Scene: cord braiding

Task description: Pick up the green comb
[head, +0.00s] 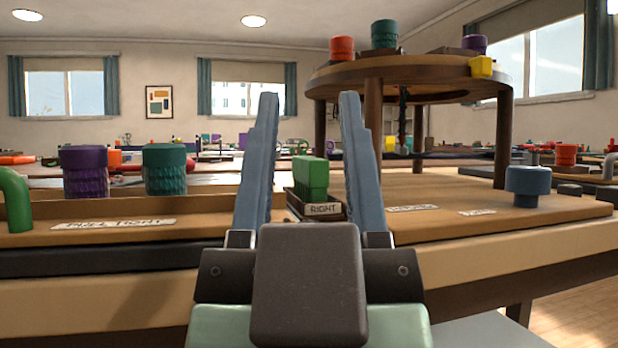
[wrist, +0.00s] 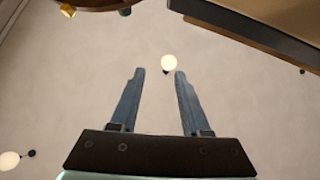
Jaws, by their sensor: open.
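A green block-shaped piece (head: 311,176) stands upright in a small dark holder (head: 299,205) labelled "RIGHT" on the wooden bench top. It looks like the green comb, but no teeth can be made out. My gripper (head: 308,98) is open and empty in the head view, its two blue-grey fingers pointing up. The green piece shows between the fingers, beyond them; I cannot tell the exact distance. In the wrist view my gripper (wrist: 160,72) is open too, with only the pale ceiling and a lamp between its fingers. The green piece is not in the wrist view.
A round wooden stand (head: 425,75) on posts rises behind, bearing coloured spools. A purple spool (head: 84,172) and a teal spool (head: 165,170) stand at left. A green hook (head: 14,200) is at far left, a blue knob (head: 527,186) at right. The bench edge (head: 480,242) is close.

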